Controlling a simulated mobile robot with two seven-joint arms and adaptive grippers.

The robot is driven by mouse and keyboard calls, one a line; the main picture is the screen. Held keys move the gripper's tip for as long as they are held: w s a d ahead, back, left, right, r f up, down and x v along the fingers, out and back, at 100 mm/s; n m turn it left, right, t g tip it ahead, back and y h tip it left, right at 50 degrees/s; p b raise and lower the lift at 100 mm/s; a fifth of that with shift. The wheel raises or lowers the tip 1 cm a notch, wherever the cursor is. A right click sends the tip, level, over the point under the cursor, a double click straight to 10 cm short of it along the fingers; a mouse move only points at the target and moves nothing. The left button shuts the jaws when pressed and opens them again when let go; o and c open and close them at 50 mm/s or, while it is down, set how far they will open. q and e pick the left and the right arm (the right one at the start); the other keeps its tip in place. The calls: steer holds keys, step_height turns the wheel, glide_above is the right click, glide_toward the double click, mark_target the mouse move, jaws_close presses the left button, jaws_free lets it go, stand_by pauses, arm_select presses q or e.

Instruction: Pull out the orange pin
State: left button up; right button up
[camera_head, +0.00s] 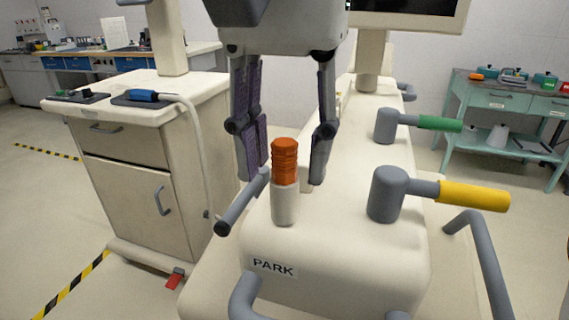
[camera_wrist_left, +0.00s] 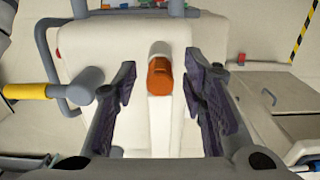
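The orange pin (camera_head: 285,160) has a ribbed grip and stands upright in a white socket (camera_head: 285,204) on the front part of the white covered cart (camera_head: 345,240), above the PARK label. My left gripper (camera_head: 281,180) is open, with its fingers pointing down on either side behind the pin in the head view. In the left wrist view the pin (camera_wrist_left: 159,78) shows between the two open fingers (camera_wrist_left: 160,85), apart from both. My right gripper is not in view.
A yellow-handled lever (camera_head: 470,196) and a green-handled lever (camera_head: 437,123) stand right of the pin. A grey bar (camera_head: 242,203) lies close on its left. A beige cabinet cart (camera_head: 150,150) stands left, a green table (camera_head: 505,100) back right.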

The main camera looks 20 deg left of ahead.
mark_target(285, 141)
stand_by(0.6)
arm_select(q)
jaws_close()
steer(key=shift+r, duration=0.1)
steer(key=shift+r, duration=2.95)
